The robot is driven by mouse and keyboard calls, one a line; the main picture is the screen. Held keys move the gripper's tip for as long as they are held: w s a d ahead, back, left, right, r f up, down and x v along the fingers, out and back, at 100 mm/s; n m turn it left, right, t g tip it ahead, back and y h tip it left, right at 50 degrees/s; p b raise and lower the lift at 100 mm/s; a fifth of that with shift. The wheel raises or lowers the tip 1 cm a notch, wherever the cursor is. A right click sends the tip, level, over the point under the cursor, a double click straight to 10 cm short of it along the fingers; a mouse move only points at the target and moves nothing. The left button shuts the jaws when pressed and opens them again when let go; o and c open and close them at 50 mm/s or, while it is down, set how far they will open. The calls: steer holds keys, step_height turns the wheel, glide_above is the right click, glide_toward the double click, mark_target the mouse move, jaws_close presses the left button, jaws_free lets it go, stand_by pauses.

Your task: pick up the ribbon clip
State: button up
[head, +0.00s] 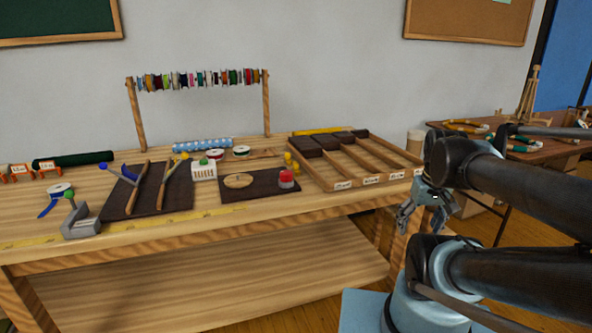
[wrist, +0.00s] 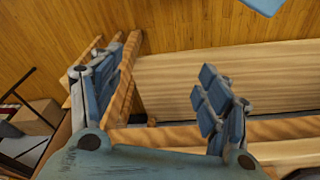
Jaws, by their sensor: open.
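I cannot tell for sure which small item is the ribbon clip. A grey clamp-like piece (head: 80,226) with a green knob stands at the front left of the wooden worktable (head: 245,217). A blue piece (head: 119,174) lies by wooden sticks on a dark mat (head: 118,204) behind it. My gripper (head: 420,212) is at the right, by the table's front right end and far from these items. In the wrist view my gripper (wrist: 155,88) is open, with nothing between its fingers, above the table's legs and lower shelf.
A wooden tray with compartments (head: 341,186) stands at the table's right end. A rack of ribbon spools (head: 196,79) stands at the back. A second dark mat (head: 259,192) bears a red-topped item (head: 286,178). Another table (head: 540,151) is at the right.

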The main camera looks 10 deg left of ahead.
steer(key=w+a+r+n+y, duration=0.1)
steer(key=w+a+r+n, duration=0.5)
steer(key=w+r, duration=0.25)
step_height(320, 180, up, 13)
steer(key=n+g+y, duration=0.2)
steer(key=n+g, duration=0.2)
steer(key=n, duration=1.2)
glide_above(296, 162)
steer(key=w+d, duration=0.2)
steer(key=d, duration=0.2)
steer(key=x, duration=1.7)
steer(key=shift+w+d+f, duration=0.2)
steer(key=shift+d, duration=0.1)
steer(key=c, duration=0.8)
